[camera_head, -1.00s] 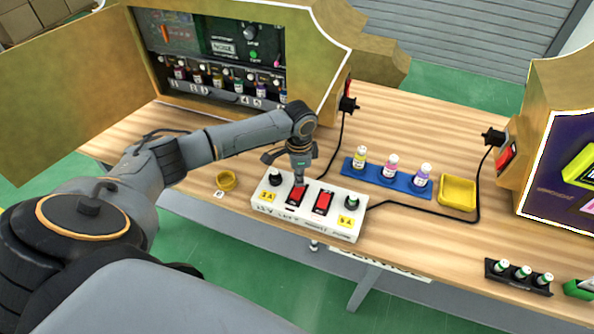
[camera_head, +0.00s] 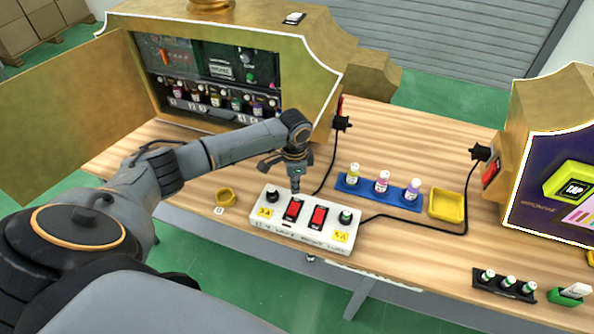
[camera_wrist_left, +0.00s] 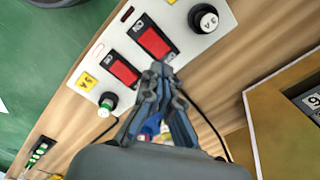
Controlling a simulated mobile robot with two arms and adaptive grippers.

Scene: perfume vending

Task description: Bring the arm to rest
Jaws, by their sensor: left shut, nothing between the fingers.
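My left gripper (camera_head: 295,188) is shut and empty, pointing down just above the back edge of a white switch box. In the left wrist view its fingertips (camera_wrist_left: 160,68) are together beside the box. The white switch box (camera_head: 285,231) lies near the table's front edge. It has two red rocker switches (camera_head: 292,209) (camera_head: 318,216), a black knob and a green-topped knob. The switches also show in the left wrist view (camera_wrist_left: 152,42) (camera_wrist_left: 123,70). My right gripper is in neither view.
A gold cabinet (camera_head: 330,60) with an open door stands behind the arm. A blue rack (camera_head: 400,200) holds three bottles beside a yellow tray (camera_head: 445,206). Black cables cross the wooden table (camera_head: 420,255).

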